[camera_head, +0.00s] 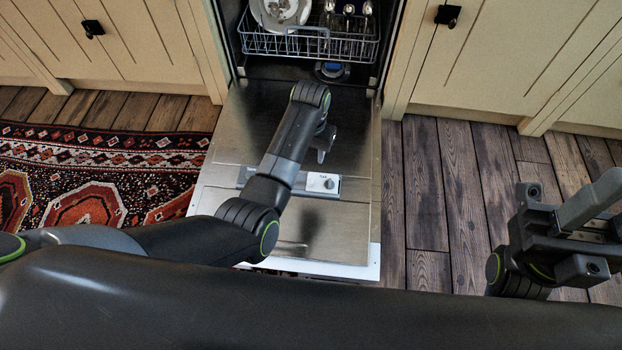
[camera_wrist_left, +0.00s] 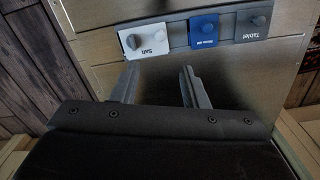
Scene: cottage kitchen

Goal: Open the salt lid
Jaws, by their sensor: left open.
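The salt lid is a white plate with a grey round knob and the word Salt. It lies flat and shut on the inner face of the lowered dishwasher door (camera_head: 340,228). The salt lid (camera_head: 313,188) shows in the head view and, upside down, in the wrist view (camera_wrist_left: 153,46). My left gripper (camera_head: 322,148) is open and empty above the door, apart from the lid. In the wrist view its two fingertips (camera_wrist_left: 158,70) stand just below the salt lid. My right gripper (camera_head: 588,235) is at the right edge, far from the door; its jaws are partly cut off.
Beside the salt lid sit a blue lid (camera_wrist_left: 204,30) and a grey Tablet lid (camera_wrist_left: 254,20); my left arm mostly hides them in the head view. A dish rack (camera_head: 310,45) with plates is behind. A patterned rug (camera_head: 100,170) lies left; wooden floor (camera_head: 440,190) is clear right.

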